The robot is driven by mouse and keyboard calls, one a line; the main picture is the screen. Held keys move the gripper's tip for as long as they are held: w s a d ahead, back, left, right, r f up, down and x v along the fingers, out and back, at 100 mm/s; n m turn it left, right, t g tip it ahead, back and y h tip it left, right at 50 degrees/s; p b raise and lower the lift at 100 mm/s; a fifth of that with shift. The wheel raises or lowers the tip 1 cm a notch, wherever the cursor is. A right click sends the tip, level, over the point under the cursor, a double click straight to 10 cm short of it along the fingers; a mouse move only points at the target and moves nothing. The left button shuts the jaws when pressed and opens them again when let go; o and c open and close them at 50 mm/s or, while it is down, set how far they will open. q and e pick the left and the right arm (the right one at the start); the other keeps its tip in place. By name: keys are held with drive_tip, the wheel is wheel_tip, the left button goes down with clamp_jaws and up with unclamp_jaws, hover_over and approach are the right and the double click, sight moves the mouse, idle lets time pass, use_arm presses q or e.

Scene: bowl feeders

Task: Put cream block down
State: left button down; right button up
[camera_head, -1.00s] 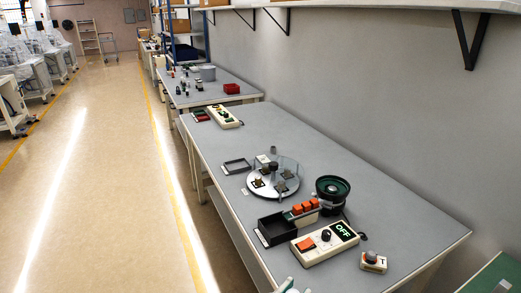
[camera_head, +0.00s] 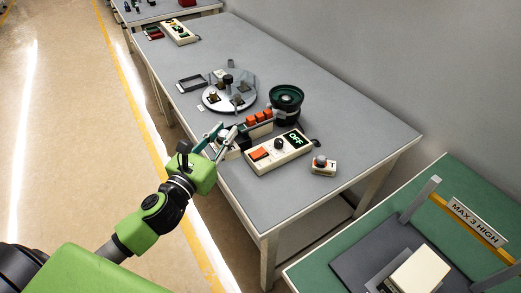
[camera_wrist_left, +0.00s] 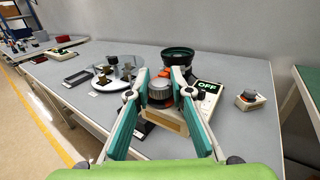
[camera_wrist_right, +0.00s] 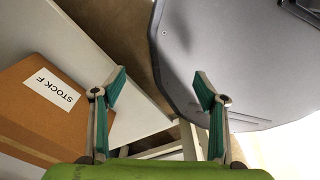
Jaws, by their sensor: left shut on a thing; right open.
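In the left wrist view my left gripper (camera_wrist_left: 161,86) is shut on a cream block (camera_wrist_left: 168,116) with a grey ribbed round part on it. In the head view this gripper (camera_head: 226,138) is at the near edge of the grey table (camera_head: 335,115), over the black tray and left of the cream control box (camera_head: 290,153). The fingers hide most of the held block there, and I cannot tell whether it touches anything below. My right gripper (camera_wrist_right: 158,92) is open and empty in the right wrist view; it is outside the head view.
A round plate (camera_head: 213,103) with fixtures, a dark bowl feeder (camera_head: 287,98) and orange blocks (camera_head: 251,120) stand close behind. A small button box (camera_head: 323,166) is to the right. A green table (camera_head: 338,262) carries another cream box (camera_head: 418,277). A carton (camera_wrist_right: 40,105) is near my right gripper.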

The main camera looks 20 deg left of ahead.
use_arm(q)
drive_tip(key=d+f+b, duration=0.1)
drive_tip(key=d+f, duration=0.2)
drive_tip(key=d, duration=0.1)
drive_tip(key=s+d+f+b, duration=0.1)
drive_tip(key=d+f, duration=0.2)
drive_tip(key=d, duration=0.1)
drive_tip(key=s+d+f+b, duration=0.1)
drive_tip(key=d+f, duration=0.2)
drive_tip(key=d, duration=0.1)
drive_tip(key=shift+s+d, duration=0.2)
drive_tip(key=shift+d, duration=0.05)
drive_tip(key=shift+d+f, duration=0.15)
drive_tip(key=shift+s+d+f+b, duration=0.1)
drive_tip(key=shift+d+f+b, duration=0.1)
drive_tip(key=shift+f+b, duration=0.9)
drive_tip(key=shift+f, duration=0.55)
use_arm(e)
drive_tip(key=f, duration=0.3)
drive_tip(key=w+f, duration=0.1)
drive_tip(key=f, duration=0.1)
drive_tip(key=shift+d, duration=0.4)
use_arm(q)
drive_tip(key=shift+f, duration=0.2)
drive_tip(key=c, duration=1.8)
unclamp_jaws()
use_arm(e)
drive_tip(key=shift+f, duration=0.1)
